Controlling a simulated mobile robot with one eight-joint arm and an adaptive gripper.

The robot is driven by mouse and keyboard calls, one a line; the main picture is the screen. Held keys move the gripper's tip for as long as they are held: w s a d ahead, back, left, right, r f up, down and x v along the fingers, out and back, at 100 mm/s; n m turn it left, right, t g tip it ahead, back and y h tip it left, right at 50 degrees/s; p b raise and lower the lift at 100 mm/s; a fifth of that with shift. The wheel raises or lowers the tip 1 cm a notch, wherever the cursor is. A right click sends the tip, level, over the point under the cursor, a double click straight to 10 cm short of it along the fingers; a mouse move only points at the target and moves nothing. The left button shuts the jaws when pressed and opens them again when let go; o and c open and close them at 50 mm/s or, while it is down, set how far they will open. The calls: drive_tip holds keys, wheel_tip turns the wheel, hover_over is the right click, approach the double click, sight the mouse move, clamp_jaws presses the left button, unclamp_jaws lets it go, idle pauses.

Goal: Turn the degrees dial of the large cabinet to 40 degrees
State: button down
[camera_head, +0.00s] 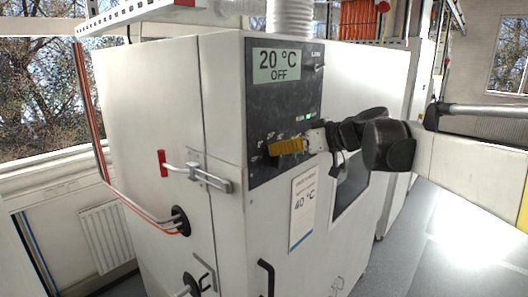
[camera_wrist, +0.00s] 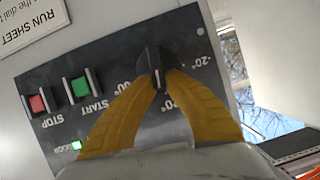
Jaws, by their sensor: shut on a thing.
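The large white cabinet (camera_head: 165,90) stands in the middle of the head view. Its dark control panel (camera_head: 285,82) has a display (camera_head: 277,65) reading "20 °C OFF". My gripper (camera_head: 273,148) reaches the lower part of this panel from the right and hides the dial in the head view. In the wrist view, the yellow fingers of my gripper (camera_wrist: 160,85) are shut on the black degrees dial (camera_wrist: 153,62), one on each side of it. Degree marks surround the dial, partly covered by the fingers. I cannot read the dial's exact setting.
Beside the dial are a green START button (camera_wrist: 80,87) and a red STOP button (camera_wrist: 37,104). A sheet (camera_head: 303,207) reading "40 °C" hangs below the panel. A red-tipped door latch (camera_head: 195,170) and a black handle (camera_head: 266,278) stick out of the cabinet.

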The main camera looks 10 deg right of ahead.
drive_tip(key=m+y+b, duration=0.1)
drive_tip(key=m+b, duration=0.1)
drive_tip(key=d+m+g+y+b, duration=0.1)
drive_tip(key=m, duration=0.1)
drive_tip(key=shift+w+f+y, duration=0.3)
drive_tip(key=shift+w, duration=0.1)
idle(0.4)
drive_tip(key=c, duration=1.4)
unclamp_jaws()
drive_tip(key=shift+a, duration=0.1)
drive_tip(key=v, duration=1.2)
drive_tip(key=shift+w, duration=0.15)
